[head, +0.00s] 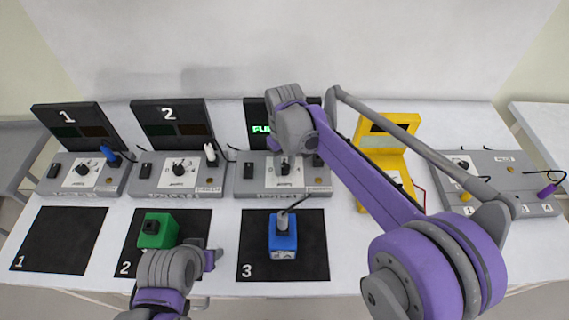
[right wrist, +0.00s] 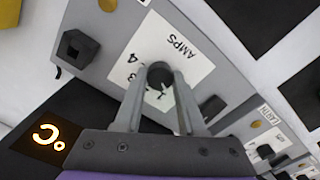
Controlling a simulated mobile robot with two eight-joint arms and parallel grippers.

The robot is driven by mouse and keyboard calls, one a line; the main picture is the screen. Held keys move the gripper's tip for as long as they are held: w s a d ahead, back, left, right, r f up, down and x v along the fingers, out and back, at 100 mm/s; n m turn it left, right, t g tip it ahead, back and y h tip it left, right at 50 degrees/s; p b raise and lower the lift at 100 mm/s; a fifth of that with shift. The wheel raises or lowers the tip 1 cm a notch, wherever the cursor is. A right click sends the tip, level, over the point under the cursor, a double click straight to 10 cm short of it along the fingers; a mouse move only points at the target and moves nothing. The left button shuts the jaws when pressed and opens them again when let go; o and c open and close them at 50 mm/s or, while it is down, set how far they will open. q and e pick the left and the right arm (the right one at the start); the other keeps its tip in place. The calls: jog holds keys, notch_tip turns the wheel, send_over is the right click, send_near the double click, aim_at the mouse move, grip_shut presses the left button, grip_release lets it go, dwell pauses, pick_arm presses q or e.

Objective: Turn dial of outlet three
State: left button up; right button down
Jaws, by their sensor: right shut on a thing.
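Outlet three is the third grey box (head: 247,187) from the left, behind mat 3. Its dark screen (head: 256,117) shows green letters, partly hidden by my right arm. My right gripper (head: 285,160) reaches down to its dial. In the right wrist view the black dial (right wrist: 159,74) sits on a white plate (right wrist: 150,48) marked AMPS, and the two fingers (right wrist: 160,95) are shut on it. My left gripper (head: 205,280) is low in the head view, beside the green block (head: 158,231) on mat 2; its finger gap is unclear.
Outlets 1 (head: 62,182) and 2 (head: 153,186) stand to the left. A blue block (head: 283,243) with a cable stands on mat 3 (head: 310,262). A yellow device (head: 385,130) and a grey panel (head: 500,167) are at the right. Mat 1 (head: 58,240) is empty.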

aim_at(284, 167)
jog(key=shift+n, duration=1.1)
jog(key=c, duration=0.5)
grip_release()
jog(key=shift+r, duration=0.1)
pick_arm(q)
jog(key=shift+w+r+p, duration=0.1)
jog(key=shift+r+p, duration=0.25)
jog(key=shift+r, duration=0.05)
pick_arm(e)
notch_tip(284, 167, up, 11)
